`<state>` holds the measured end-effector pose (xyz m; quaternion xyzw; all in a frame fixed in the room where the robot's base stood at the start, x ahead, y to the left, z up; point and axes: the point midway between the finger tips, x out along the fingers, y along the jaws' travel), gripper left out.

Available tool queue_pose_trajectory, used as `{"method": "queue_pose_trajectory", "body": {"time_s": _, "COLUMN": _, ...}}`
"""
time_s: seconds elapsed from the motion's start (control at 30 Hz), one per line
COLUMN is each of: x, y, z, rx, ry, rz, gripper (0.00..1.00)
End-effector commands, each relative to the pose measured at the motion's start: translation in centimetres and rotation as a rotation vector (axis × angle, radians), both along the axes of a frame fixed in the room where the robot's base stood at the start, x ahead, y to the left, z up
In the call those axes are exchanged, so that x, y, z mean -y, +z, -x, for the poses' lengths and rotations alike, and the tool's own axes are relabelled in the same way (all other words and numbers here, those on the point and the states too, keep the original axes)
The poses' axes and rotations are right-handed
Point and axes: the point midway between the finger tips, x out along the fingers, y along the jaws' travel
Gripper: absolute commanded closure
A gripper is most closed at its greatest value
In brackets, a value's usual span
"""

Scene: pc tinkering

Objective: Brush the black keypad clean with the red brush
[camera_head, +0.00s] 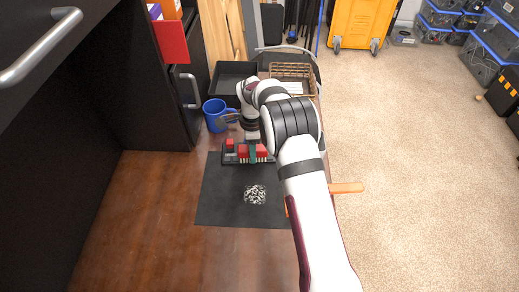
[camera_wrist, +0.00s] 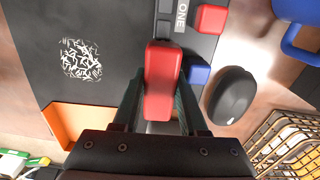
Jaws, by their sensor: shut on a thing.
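The black keypad (camera_head: 230,157) lies at the far edge of the dark mat. In the wrist view the keypad (camera_wrist: 200,46) shows a red key, a blue key and a light label reading "ONE". My gripper (camera_wrist: 160,98) is shut on the red brush (camera_wrist: 163,80), with a finger on each side of it. In the head view my gripper (camera_head: 253,152) points down over the keypad with the red brush (camera_head: 245,150). The bristles are mostly hidden, and I cannot tell whether they touch the keys.
A patch of white scribbles (camera_head: 255,194) lies on the dark mat (camera_head: 220,205). A blue mug (camera_head: 215,115) stands behind the keypad at left. A black mouse-like object (camera_wrist: 232,95) sits beside the keypad. A black tray (camera_head: 229,78) and wire basket (camera_head: 292,71) stand farther back.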

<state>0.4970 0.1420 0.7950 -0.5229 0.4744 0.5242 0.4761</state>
Motion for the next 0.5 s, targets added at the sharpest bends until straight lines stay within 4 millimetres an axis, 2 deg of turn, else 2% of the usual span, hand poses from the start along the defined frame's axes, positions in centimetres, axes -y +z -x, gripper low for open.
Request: {"method": "queue_pose_trajectory", "body": {"time_s": 0.5, "x": -4.7, "y": -0.1, "z": 0.5, "rx": -0.002, "ry": 0.003, "rz": 0.000, "gripper": 1.00}}
